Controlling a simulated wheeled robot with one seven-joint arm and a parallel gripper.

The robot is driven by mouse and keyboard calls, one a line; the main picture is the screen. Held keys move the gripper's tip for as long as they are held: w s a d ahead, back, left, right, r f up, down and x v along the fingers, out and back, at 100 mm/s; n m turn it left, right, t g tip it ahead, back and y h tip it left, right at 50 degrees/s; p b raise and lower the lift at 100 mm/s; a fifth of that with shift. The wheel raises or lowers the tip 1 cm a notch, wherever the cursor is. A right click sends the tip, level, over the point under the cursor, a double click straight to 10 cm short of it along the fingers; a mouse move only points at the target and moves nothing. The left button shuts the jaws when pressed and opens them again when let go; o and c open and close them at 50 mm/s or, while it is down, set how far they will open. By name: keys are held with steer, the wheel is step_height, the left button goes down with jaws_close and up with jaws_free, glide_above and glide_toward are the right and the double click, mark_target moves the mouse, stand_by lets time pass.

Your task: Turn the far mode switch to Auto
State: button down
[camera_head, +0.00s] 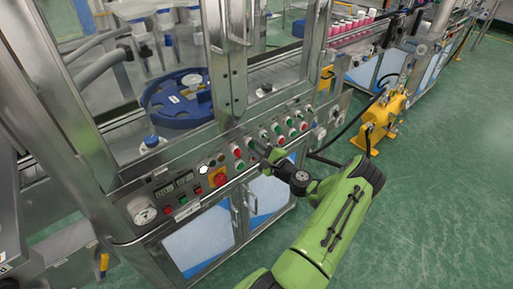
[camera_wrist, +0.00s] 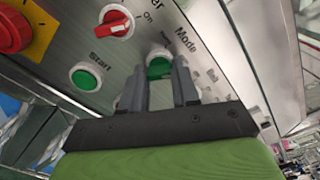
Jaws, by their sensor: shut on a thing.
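The mode switch (camera_wrist: 158,66) is a green knob in a pale ring on the metal control panel, with "Mode" printed beside it in the wrist view. My gripper (camera_wrist: 160,72) has its two grey fingers on either side of this green knob and is shut on it. The fingers cover part of the knob and its small position labels, so I cannot read its setting. In the head view my gripper (camera_head: 270,152) is against the panel's row of knobs, and the held knob is hard to make out there.
Close by are a red switch (camera_wrist: 115,22) marked "On", a green Start button (camera_wrist: 86,76) and a red knob on a yellow plate (camera_wrist: 38,35). The head view shows a pressure gauge (camera_head: 142,211), a blue turntable (camera_head: 165,108) and a yellow device (camera_head: 383,117). Green floor lies clear at right.

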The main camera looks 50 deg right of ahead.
steer(key=c, duration=0.8)
jaws_free()
steer(key=shift+c, duration=0.2)
steer(key=p+v, duration=0.1)
steer(key=v, duration=1.4)
steer(key=shift+s, duration=0.4)
steer(key=shift+a, duration=0.1)
